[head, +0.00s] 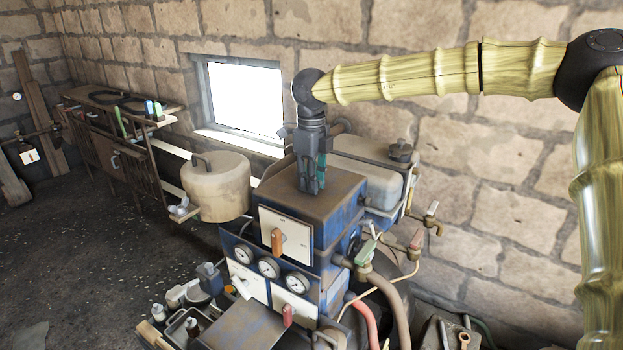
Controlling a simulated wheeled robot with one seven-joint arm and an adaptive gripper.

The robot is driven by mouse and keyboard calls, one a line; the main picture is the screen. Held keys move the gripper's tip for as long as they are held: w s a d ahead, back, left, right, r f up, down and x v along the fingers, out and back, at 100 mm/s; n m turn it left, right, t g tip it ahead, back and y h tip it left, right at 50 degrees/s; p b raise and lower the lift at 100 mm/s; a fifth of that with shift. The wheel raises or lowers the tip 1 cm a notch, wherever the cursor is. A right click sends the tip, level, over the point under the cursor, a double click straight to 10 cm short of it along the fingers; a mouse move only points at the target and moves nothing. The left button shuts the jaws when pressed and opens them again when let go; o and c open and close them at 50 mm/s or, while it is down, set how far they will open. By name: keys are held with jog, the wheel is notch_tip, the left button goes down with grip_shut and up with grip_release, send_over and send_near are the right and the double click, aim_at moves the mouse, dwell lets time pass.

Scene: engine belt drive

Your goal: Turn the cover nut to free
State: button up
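My gripper (312,188) points straight down at the rusty brown top of the blue machine housing (283,197). Its fingertips are at or just above that top, near its middle. The fingers look close together, but I cannot tell whether they are shut or hold anything. I cannot make out a cover nut; the spot under the fingertips is hidden by the gripper. A white panel with an orange lever (277,241) is on the housing's front, below the gripper.
A cream tank (214,187) stands left of the housing, and a grey-white tank with a dark cap (401,151) stands behind right. Gauges (268,267), hoses (386,290) and valves crowd the front and right. A stone wall is behind. Open floor lies left.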

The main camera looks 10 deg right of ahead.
jog(key=o, duration=0.3)
jog(key=shift+w, duration=0.1)
jog(key=shift+r, duration=0.1)
notch_tip(320, 180, up, 12)
dwell(0.5)
jog(key=shift+o, duration=0.3)
jog(key=shift+d, duration=0.1)
dwell(1.0)
